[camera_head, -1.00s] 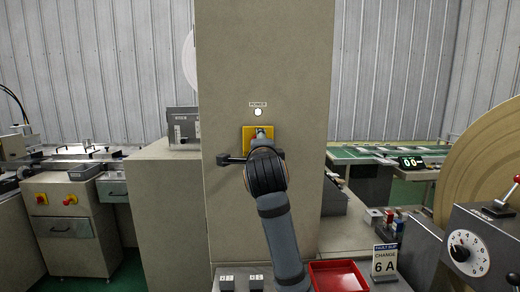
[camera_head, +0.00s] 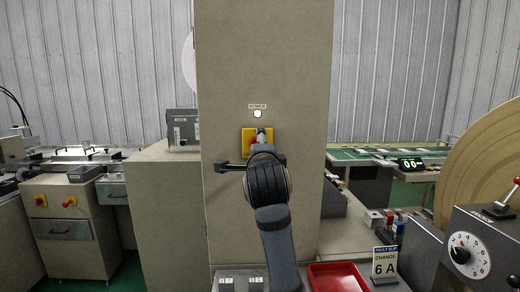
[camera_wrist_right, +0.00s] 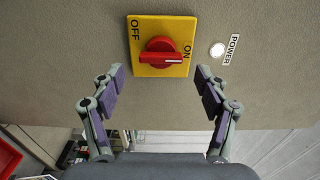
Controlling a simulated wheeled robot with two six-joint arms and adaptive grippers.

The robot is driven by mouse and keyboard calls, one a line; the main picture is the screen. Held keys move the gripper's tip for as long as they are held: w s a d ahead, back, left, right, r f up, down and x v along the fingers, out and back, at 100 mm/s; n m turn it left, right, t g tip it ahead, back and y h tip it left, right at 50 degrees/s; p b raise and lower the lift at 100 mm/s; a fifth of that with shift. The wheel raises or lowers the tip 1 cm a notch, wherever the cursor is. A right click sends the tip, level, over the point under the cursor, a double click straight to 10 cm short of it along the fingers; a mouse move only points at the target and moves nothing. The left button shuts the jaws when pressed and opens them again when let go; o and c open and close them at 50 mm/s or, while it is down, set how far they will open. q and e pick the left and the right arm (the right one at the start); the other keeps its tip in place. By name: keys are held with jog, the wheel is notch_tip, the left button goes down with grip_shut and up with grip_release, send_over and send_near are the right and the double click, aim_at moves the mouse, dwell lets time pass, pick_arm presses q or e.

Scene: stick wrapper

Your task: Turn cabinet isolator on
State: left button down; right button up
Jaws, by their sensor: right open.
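The cabinet isolator is a red rotary knob (camera_wrist_right: 160,57) on a yellow plate (camera_wrist_right: 148,28) marked OFF and ON. In the right wrist view the knob's white mark lies at its right end, beside the ON label. In the head view the plate (camera_head: 246,138) shows on the cabinet front, partly hidden by my right arm. My right gripper (camera_wrist_right: 160,80) is open, its fingers apart to either side and below the knob in the wrist view, with nothing between them. In the head view my wrist hides most of this gripper. My left gripper is not in view.
A round white POWER lamp (camera_head: 257,114) sits above the plate on the tall beige cabinet (camera_head: 230,60). A dial box (camera_head: 470,250) is farther right.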

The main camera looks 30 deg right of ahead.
jog(key=v, duration=0.5)
dwell(0.3)
